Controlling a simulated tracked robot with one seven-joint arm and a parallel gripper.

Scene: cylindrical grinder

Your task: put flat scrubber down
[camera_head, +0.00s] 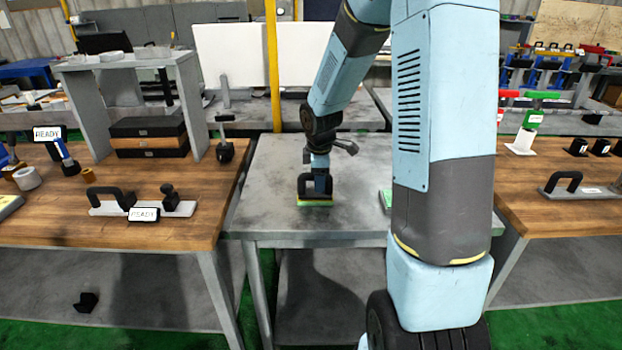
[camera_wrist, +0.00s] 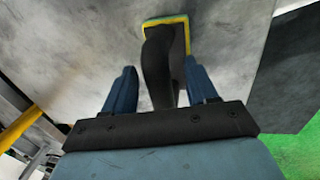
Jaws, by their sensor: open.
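The flat scrubber (camera_head: 315,201) stands on the grey metal table (camera_head: 265,200), with its yellow-green pad down and its black handle up. In the wrist view its black handle (camera_wrist: 160,65) rises between my two blue fingers, and the yellow-green edge of its pad (camera_wrist: 165,20) shows beyond them against the grey surface. My gripper (camera_head: 317,178) is open around the handle, with gaps visible on both sides in the wrist view (camera_wrist: 160,88). The fingertips are hard to make out in the head view.
Wooden benches stand left (camera_head: 60,210) and right (camera_head: 545,200) of the grey table. A black-handled tool on a pale plate (camera_head: 110,208) lies on the left bench. A green-edged item (camera_head: 386,198) is partly hidden behind my arm. The table's front left is clear.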

